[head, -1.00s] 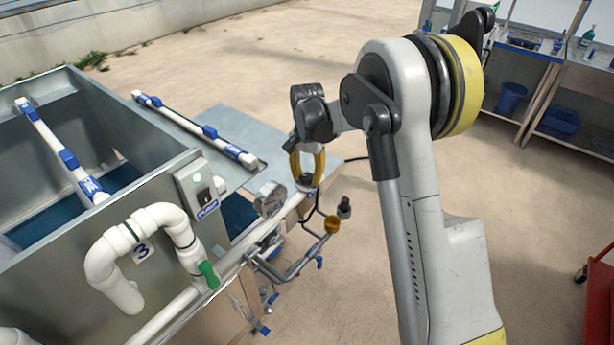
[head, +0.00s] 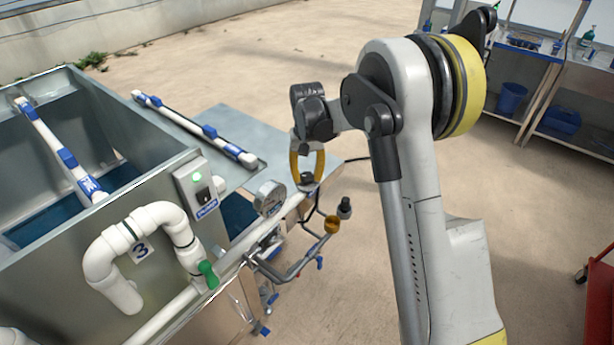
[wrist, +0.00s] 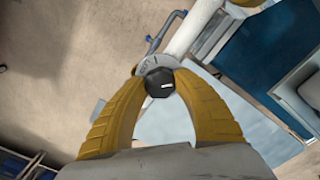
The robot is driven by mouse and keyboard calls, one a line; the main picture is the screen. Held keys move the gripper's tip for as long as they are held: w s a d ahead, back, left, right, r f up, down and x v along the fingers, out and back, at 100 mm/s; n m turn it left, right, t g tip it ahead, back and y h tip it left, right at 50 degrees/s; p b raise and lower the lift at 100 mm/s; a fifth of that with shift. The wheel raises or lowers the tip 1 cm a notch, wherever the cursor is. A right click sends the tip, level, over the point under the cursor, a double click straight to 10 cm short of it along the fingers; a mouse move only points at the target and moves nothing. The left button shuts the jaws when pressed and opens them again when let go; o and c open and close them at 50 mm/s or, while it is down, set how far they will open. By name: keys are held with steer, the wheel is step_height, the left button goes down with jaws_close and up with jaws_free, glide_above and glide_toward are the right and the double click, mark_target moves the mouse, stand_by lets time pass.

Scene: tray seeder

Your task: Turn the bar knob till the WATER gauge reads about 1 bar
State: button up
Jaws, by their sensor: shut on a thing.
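The bar knob (wrist: 159,84) is a dark, many-sided cap with a short white mark on top, in the middle of the wrist view. My gripper (wrist: 158,82) is shut on it, with a yellow finger on each side. In the head view my gripper (head: 307,178) points down at the knob (head: 307,180) on the white pipe. A round gauge (head: 270,197) with a pale face stands just left of the knob. Its needle and lettering are too small to read. In the wrist view a grey disc with markings shows behind the knob.
A metal tank (head: 60,225) with white pipes fills the left. A white bent pipe with a green valve handle (head: 208,273) stands in front.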

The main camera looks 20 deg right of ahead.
mark_target(307, 176)
steer(key=shift+n, duration=0.5)
steer(key=o, duration=1.2)
step_height(307, 176, up, 12)
steer(key=shift+r, duration=0.1)
